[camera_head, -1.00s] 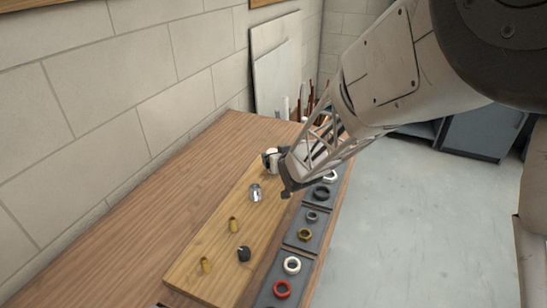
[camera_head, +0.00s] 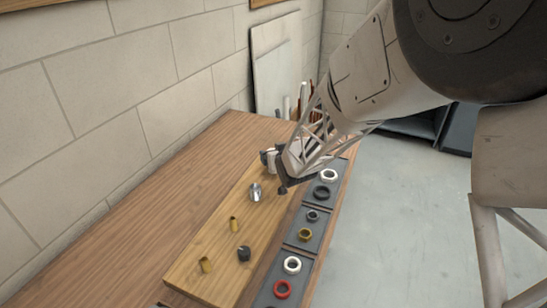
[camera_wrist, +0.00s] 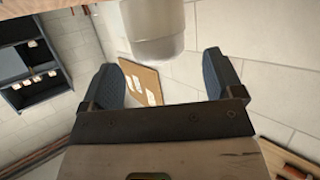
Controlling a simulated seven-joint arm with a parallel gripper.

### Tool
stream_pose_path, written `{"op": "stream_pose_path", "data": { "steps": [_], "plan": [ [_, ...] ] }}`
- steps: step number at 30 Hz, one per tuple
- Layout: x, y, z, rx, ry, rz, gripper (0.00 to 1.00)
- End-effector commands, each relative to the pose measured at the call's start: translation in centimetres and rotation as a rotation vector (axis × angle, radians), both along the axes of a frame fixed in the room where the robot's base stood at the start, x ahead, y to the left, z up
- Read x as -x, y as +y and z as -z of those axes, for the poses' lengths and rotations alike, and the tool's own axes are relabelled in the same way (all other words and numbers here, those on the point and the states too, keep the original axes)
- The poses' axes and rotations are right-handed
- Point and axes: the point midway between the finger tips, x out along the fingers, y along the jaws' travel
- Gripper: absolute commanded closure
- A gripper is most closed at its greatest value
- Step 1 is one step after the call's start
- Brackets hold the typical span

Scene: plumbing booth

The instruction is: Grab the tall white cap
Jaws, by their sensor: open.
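The tall white cap (camera_head: 271,161) stands toward the far end of the light wooden board, partly hidden by my gripper. In the wrist view the white cap (camera_wrist: 152,32) is large at the top centre, cut by the frame edge. My gripper (camera_wrist: 160,72) is open, with one blue-grey finger to each side of the cap's line. The cap appears just beyond the fingertips, with a gap on both sides. In the head view my gripper (camera_head: 274,172) is at the cap; whether it touches is not clear.
The wooden board (camera_head: 213,240) also holds a metal fitting (camera_head: 255,192), two brass fittings (camera_head: 234,224) and a dark fitting (camera_head: 244,254). A dark tray (camera_head: 297,248) with several rings runs along its right side. A block wall (camera_head: 150,80) stands left; the table left of the board is clear.

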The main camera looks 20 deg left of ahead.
Motion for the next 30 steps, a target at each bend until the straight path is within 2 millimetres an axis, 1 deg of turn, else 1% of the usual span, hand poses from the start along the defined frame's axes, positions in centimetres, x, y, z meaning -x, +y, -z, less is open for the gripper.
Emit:
{"op": "stream_pose_path", "data": {
  "steps": [6,12,30],
  "plan": [
    [-1.5,1.2,0.9,0.001,0.001,0.000,0.14],
    [-2.3,2.0,1.3,0.000,0.000,0.000,0.14],
    [-2.5,2.1,1.4,0.000,0.000,0.000,0.14]
  ]
}}
